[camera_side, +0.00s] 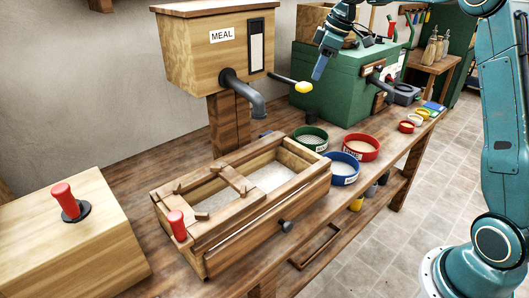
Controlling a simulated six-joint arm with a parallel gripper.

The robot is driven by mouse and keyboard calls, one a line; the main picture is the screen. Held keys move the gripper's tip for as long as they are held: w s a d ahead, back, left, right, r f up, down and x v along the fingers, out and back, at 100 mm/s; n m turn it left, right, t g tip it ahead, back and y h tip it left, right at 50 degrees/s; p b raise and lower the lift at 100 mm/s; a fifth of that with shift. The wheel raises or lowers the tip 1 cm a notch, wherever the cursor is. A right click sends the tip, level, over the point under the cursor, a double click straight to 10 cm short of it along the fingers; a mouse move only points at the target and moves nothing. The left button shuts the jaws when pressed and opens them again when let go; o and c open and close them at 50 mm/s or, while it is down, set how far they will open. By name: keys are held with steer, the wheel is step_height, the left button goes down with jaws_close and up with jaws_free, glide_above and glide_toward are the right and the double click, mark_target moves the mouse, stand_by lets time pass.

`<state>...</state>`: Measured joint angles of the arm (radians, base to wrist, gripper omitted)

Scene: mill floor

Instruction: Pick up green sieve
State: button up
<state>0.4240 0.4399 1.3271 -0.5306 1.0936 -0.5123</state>
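The green sieve (322,147) is a round, shallow pan with a dark mesh inside. It sits on the wooden bench behind the blue sieve and left of the red sieve. My gripper (318,76) hangs above and behind it in the picture, in front of the green machine, pointing down. It is clearly apart from the sieve. It is seen nearly edge-on, so its opening does not show. I see nothing hanging from it.
A blue sieve (343,179) and a red sieve (373,155) stand close to the green one. A wooden sifting box (262,215) is at front left. A meal spout (257,101) and a yellow-tipped lever (303,87) project nearby. The green machine (340,85) stands behind.

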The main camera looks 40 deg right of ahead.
steer(key=w+d+f+n, duration=0.1)
steer(key=w+d+f, duration=0.2)
steer(key=d+f, duration=0.45)
steer(key=n+y, duration=0.2)
glide_toward(313, 145)
step_height(313, 145, up, 3)
steer(key=d, duration=0.1)
steer(key=shift+s+d+r, duration=0.1)
steer(key=shift+s+r, duration=0.05)
steer(key=shift+s, duration=0.2)
steer(key=shift+x, duration=4.3)
steer(key=shift+s, duration=0.1)
steer(key=shift+x, duration=2.65)
jaws_close()
